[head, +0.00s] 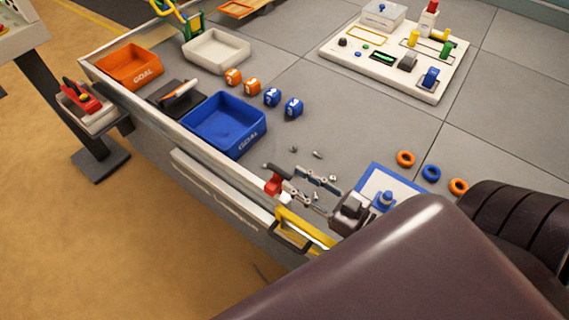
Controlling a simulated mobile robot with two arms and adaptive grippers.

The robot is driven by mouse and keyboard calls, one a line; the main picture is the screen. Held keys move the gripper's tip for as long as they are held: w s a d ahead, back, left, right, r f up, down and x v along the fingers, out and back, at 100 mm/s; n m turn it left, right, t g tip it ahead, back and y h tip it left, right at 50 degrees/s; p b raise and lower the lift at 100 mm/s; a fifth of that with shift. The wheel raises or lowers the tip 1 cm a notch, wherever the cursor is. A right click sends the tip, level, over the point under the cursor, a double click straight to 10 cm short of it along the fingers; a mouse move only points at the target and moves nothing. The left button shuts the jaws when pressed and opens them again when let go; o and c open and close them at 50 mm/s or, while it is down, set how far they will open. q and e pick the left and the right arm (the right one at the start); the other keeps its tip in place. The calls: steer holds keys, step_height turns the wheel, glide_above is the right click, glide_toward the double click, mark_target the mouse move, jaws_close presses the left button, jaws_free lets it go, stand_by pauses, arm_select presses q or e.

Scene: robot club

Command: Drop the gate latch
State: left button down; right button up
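A red latch piece (274,186) sits on the rim of the field wall, with a short dark lever at its top. A yellow gate bar (306,229) with a dark loop handle is set in the wall just right of it. My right gripper (297,182) reaches in from the right, above the field floor. Its two thin grey fingers are spread apart and point left at the latch. I see nothing between them. Whether a fingertip touches the latch cannot be told. My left gripper is not in view.
A blue goal tray (225,122) and an orange goal tray (129,66) stand along the wall. A blue-bordered pad (376,179) with a blue peg lies right of my gripper, near orange and blue rings (431,173). A white control board (399,52) stands farther back.

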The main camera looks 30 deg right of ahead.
mark_target(283, 174)
steer(key=x, duration=0.7)
steer(key=shift+w+a+f+p, duration=0.25)
steer(key=shift+p, duration=0.15)
jaws_close()
